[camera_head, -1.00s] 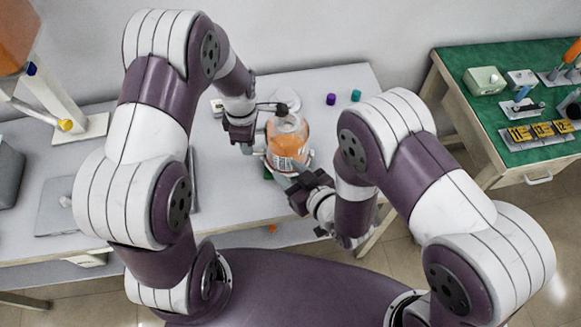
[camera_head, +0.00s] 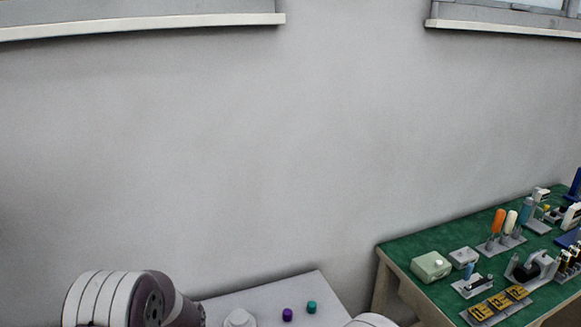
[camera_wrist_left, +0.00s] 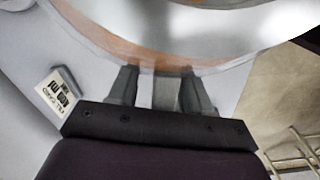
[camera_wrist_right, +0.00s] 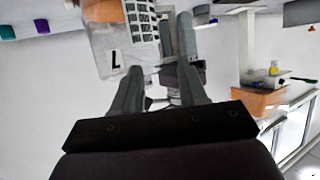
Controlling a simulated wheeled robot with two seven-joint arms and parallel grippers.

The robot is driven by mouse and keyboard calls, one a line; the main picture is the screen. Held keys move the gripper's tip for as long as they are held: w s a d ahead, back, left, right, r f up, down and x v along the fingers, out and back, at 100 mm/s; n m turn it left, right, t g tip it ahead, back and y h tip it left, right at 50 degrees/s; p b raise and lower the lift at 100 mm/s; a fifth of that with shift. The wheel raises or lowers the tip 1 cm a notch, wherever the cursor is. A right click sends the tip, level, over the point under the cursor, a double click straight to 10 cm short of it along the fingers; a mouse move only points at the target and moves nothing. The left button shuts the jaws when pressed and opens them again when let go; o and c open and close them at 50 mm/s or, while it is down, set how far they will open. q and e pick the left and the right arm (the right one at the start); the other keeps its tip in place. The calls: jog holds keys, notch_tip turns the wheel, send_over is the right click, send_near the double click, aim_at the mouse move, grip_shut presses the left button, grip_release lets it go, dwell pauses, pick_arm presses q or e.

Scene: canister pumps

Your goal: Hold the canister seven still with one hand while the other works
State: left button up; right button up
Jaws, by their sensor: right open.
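In the left wrist view, the canister (camera_wrist_left: 165,58) shows as a large, clear curved body with an orange band, cut off by the top edge. My left gripper (camera_wrist_left: 162,75) has its fingertips at the canister's near edge, with a pale strip between them; whether they grip it is unclear. In the right wrist view, part of the canister (camera_wrist_right: 103,10) shows orange at the top, above a printed white label. My right gripper (camera_wrist_right: 155,55) is open, its fingers close to the label; contact is unclear. The head view shows neither the canister nor my grippers.
A white round piece (camera_head: 240,318), a purple cap (camera_head: 287,314) and a teal cap (camera_head: 311,307) are on the grey table (camera_head: 318,285). A green-topped bench (camera_head: 405,255) at the right holds tools and boxes. A plain wall stands behind.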

pick_arm(q)
notch_tip(320, 180, up, 12)
jog(key=shift+f, duration=0.2)
jog(key=shift+r+m, duration=0.15)
jog(key=shift+m, duration=0.25)
pick_arm(e)
jog(key=s+d+f+g+h, duration=0.1)
jog(key=f, duration=0.1)
jog(key=s+d+f+g+h, duration=0.1)
jog(key=f, duration=0.1)
jog(key=s+d+f+g+h, duration=0.1)
jog(key=d+f+h, duration=0.1)
pick_arm(q)
jog(key=s+d+m+t, duration=0.1)
jog(key=s+d+m, duration=0.1)
jog(key=s+m, duration=1)
jog(key=m, duration=0.6)
jog(key=shift+d+m, duration=0.2)
jog(key=shift+m, duration=0.2)
pick_arm(e)
jog(key=s+d+r+m+g+h, duration=0.1)
jog(key=d+r+m+g+h, duration=0.1)
jog(key=d+r, duration=0.4)
jog(key=d+r+m+g+h, duration=0.2)
jog(key=d+r+m+h, duration=0.2)
jog(key=d, duration=1.2)
jog(key=r+m, duration=0.2)
jog(key=m, duration=0.1)
jog(key=shift+s+d+g, duration=0.35)
jog(key=shift+s+g, duration=0.05)
